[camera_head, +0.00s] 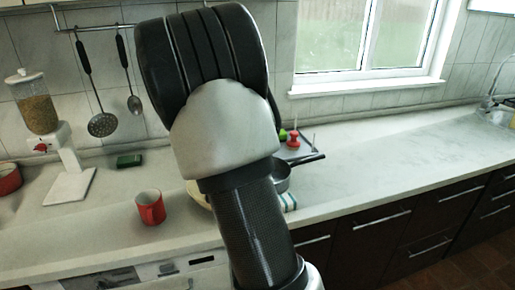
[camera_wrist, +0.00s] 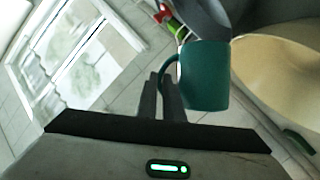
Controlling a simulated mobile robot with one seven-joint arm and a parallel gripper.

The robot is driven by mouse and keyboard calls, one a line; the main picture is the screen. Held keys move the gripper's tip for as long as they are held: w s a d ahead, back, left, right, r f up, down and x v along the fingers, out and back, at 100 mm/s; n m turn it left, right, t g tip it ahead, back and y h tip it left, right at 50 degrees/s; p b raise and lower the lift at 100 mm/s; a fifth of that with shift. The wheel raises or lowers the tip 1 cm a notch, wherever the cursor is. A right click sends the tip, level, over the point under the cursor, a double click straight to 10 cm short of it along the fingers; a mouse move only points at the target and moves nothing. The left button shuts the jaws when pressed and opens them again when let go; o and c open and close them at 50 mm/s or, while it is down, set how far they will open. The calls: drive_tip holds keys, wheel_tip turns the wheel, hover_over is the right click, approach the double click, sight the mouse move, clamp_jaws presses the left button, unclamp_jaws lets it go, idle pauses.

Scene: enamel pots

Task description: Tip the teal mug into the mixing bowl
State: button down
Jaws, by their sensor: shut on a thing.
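The teal mug (camera_wrist: 206,78) is in the wrist view, with its handle towards my fingers. My gripper (camera_wrist: 160,88) is shut on the mug's handle. A wide cream bowl (camera_wrist: 275,70), which looks like the mixing bowl, fills the right of the wrist view, beside the mug in the picture. I cannot tell whether the mug is over it, and the mug's contents do not show. In the head view my arm hides the gripper, the mug and most of the bowl; only a pale edge shows left of the arm.
A red mug (camera_head: 151,208) stands on the counter (camera_head: 100,228) left of my arm. A dark pan (camera_head: 284,176) and a tray with red and green items (camera_head: 293,138) lie behind my arm. A cereal dispenser (camera_head: 40,105) stands far left. The counter at right is clear.

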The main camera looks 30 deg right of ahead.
drive_tip(key=shift+w+a+r+n+h+p, duration=0.2)
drive_tip(key=shift+a+r+n+h+p, duration=0.25)
drive_tip(key=shift+r+n+p, duration=0.4)
drive_tip(key=shift+w+a+f+n+t+h, duration=0.25)
drive_tip(key=shift+a+f+n+h, duration=0.1)
drive_tip(key=shift+a+n, duration=0.3)
drive_tip(key=shift+w+a+f+n+t+h, duration=0.25)
drive_tip(key=shift+a+n, duration=0.2)
drive_tip(key=shift+n, duration=0.25)
drive_tip(key=shift+w+a+f+n, duration=0.2)
drive_tip(key=shift+w+a+n, duration=0.1)
drive_tip(key=shift+a+n, duration=0.25)
drive_tip(key=shift+w+a+f+n, duration=0.2)
drive_tip(key=shift+w+a+n, duration=0.15)
drive_tip(key=shift+a, duration=0.4)
drive_tip(key=shift+w+a+r+n+t+h, duration=0.15)
drive_tip(key=shift+a+r+n+t+h, duration=0.15)
drive_tip(key=shift+a+n, duration=0.2)
drive_tip(key=w+a+n+t, duration=0.2)
drive_tip(key=a+n, duration=0.3)
drive_tip(key=n, duration=0.3)
drive_tip(key=shift+w+a+t+p, duration=0.3)
drive_tip(key=shift+t+p, duration=0.05)
drive_tip(key=shift+t, duration=0.55)
drive_tip(key=shift+r, duration=0.1)
